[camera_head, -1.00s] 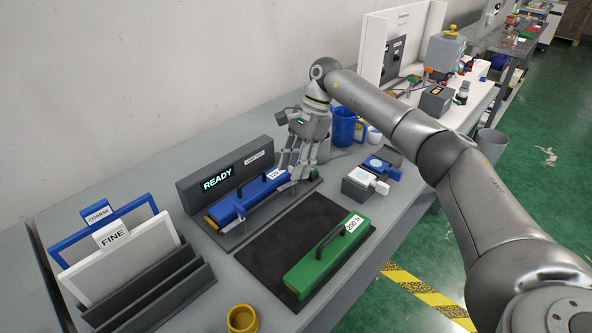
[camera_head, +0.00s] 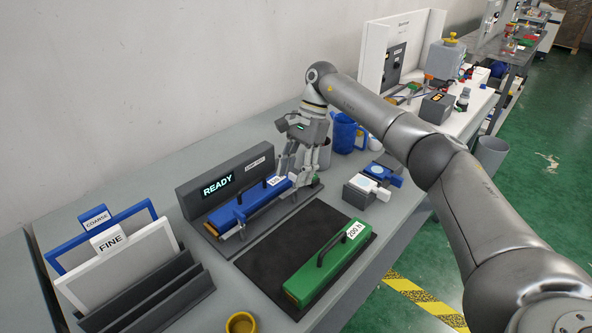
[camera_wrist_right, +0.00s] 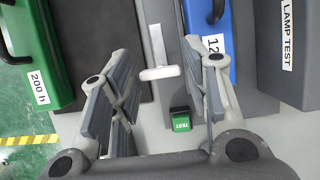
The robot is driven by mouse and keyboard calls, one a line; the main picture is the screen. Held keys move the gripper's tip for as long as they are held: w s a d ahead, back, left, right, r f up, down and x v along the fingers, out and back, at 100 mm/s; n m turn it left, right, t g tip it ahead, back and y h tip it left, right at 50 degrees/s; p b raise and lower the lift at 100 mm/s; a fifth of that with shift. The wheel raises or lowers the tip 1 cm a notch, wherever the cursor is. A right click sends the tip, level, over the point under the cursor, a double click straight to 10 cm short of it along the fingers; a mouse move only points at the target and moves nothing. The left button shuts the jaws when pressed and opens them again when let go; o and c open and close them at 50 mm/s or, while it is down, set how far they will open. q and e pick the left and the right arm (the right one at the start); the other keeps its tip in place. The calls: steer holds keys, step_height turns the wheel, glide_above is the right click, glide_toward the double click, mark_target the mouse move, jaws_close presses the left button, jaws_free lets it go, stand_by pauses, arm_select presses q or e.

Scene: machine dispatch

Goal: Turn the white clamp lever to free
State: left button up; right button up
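The white clamp lever (camera_wrist_right: 160,73) shows in the right wrist view, lying lengthwise along the dock beside the blue module (camera_wrist_right: 218,70). Its crossbar end is towards my right gripper (camera_wrist_right: 160,55). The gripper is open, with one finger pair on each side of the crossbar end and a visible gap to it. In the head view my right gripper (camera_head: 300,178) is over the right end of the dock (camera_head: 232,243), where the blue module (camera_head: 228,213) sits. The lever's end is hard to make out there. My left gripper is not in view.
A green TEST button (camera_wrist_right: 181,120) sits between the fingers, near the dock's end. A green module (camera_head: 325,268) lies on a dark mat (camera_head: 262,262). A display (camera_head: 217,185) reads READY.

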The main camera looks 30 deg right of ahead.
steer(key=shift+o, duration=0.6)
steer(key=shift+r, duration=0.15)
steer(key=v, duration=1.1)
steer(key=shift+d+r, duration=0.2)
steer(key=shift+r, duration=0.1)
